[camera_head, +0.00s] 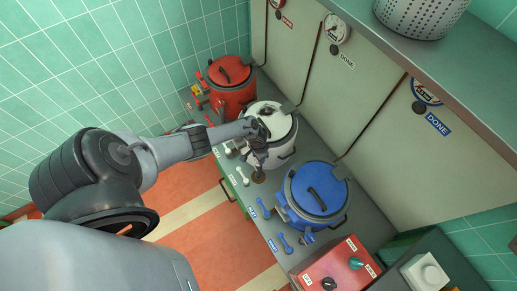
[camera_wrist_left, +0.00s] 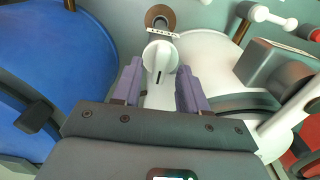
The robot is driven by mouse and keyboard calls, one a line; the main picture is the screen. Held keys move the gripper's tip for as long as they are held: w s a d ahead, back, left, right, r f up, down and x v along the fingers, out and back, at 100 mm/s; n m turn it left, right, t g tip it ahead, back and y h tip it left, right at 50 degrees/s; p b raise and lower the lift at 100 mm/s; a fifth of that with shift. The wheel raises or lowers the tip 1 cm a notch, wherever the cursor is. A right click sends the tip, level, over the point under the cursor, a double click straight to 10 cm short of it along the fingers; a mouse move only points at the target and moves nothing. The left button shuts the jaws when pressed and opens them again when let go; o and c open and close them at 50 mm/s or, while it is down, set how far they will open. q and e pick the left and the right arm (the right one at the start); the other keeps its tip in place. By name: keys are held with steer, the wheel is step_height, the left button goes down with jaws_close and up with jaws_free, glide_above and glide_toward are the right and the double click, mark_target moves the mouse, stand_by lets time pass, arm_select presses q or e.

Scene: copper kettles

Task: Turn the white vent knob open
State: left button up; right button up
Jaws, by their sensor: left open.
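The white kettle (camera_head: 284,151) stands in the middle of the row on the counter. My left gripper (camera_head: 258,150) is over its front side, pointing down. In the left wrist view, a round white knob (camera_wrist_left: 159,57) with a dark slot is between the two purple fingertips of my left gripper (camera_wrist_left: 160,82). The fingers are apart, one on each side of the knob, with no clear contact visible. A small white plate with marks (camera_wrist_left: 162,33) and a brown round fitting (camera_wrist_left: 160,16) lie just beyond the knob. In the head view, my gripper hides the knob. My right gripper is not visible.
A blue kettle (camera_head: 318,190) stands close on the right and a red kettle (camera_head: 231,91) on the left. White handles (camera_head: 242,176) and blue handles (camera_head: 264,208) line the counter front. A red control box (camera_head: 336,266) is at lower right; a shelf overhangs behind.

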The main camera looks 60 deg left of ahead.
arm_select(q)
step_height(320, 180, up, 10)
steer(key=p, duration=0.3)
steer(key=shift+f, duration=0.2)
